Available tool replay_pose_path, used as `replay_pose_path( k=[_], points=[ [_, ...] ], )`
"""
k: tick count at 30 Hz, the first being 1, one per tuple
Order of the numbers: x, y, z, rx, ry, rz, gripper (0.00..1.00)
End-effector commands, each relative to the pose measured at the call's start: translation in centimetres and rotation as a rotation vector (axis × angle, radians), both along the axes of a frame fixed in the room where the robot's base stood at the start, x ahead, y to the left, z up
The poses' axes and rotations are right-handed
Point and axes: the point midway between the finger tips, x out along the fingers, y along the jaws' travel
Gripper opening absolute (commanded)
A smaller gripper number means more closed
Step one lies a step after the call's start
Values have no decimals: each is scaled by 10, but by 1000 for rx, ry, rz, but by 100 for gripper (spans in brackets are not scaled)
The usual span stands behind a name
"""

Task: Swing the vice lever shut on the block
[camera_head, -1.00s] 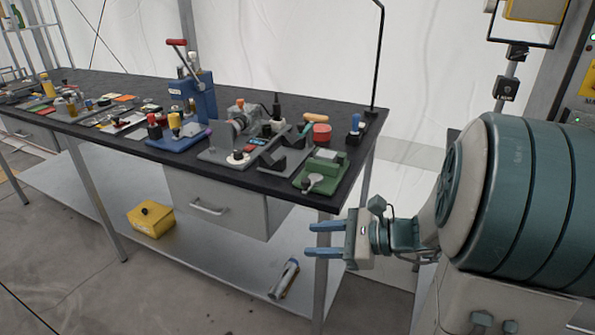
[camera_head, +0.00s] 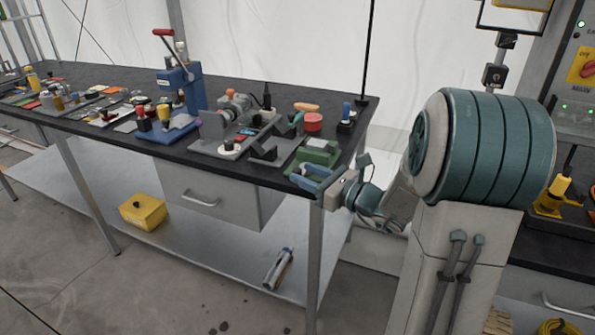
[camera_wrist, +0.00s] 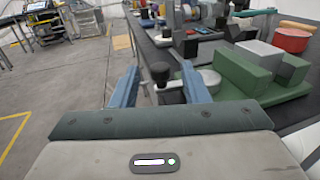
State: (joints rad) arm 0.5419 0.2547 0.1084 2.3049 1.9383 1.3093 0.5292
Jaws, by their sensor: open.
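The green vice (camera_head: 318,155) sits at the right front corner of the black bench. In the wrist view the vice (camera_wrist: 240,75) is at the right, with a grey block (camera_wrist: 260,56) at its far side. Its lever shows as a black knob (camera_wrist: 160,72) on a pale metal arm (camera_wrist: 180,84). My gripper (camera_head: 306,180) is open at the bench edge, overlapping the near side of the vice. In the wrist view my gripper (camera_wrist: 160,76) has one finger on each side of the knob, with no finger visibly closed on it. The head view hides the lever behind the fingers.
A grey fixture (camera_head: 262,153) stands left of the vice, with a red round tin (camera_head: 313,122) behind. A blue press (camera_head: 180,95) stands farther left. Below are a drawer (camera_head: 205,195) and a yellow box (camera_head: 143,211). Floor in front is open.

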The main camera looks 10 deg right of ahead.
Motion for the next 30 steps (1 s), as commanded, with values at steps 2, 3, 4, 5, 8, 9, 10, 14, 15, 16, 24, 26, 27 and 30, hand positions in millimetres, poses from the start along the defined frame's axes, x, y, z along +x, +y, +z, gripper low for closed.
replay_pose_path(
  k=[2, 3, 4, 5, 8, 9, 10, 14, 15, 16, 24, 26, 27, 30],
  points=[
    [9, 9, 0, 0, -1, 4, 41],
    [13, 12, 0, -1, -1, 3, 41],
    [16, 13, 0, -1, -1, 3, 41],
    [18, 15, 0, -1, -1, 2, 41],
    [23, 19, 0, -1, -1, 1, 41],
    [24, 20, 0, 0, 0, 1, 41],
    [24, 20, 0, 0, 0, 1, 41],
    [25, 21, 0, -1, -1, 1, 41],
    [25, 21, 0, -1, -1, 1, 41],
    [25, 21, 0, -1, -1, 1, 41],
    [24, 20, 0, -1, -1, 1, 0],
    [24, 20, 0, -1, -1, 0, 0],
    [24, 19, 0, -1, -1, -4, 0],
    [25, 13, 0, -2, -1, -27, 0]
  ],
)
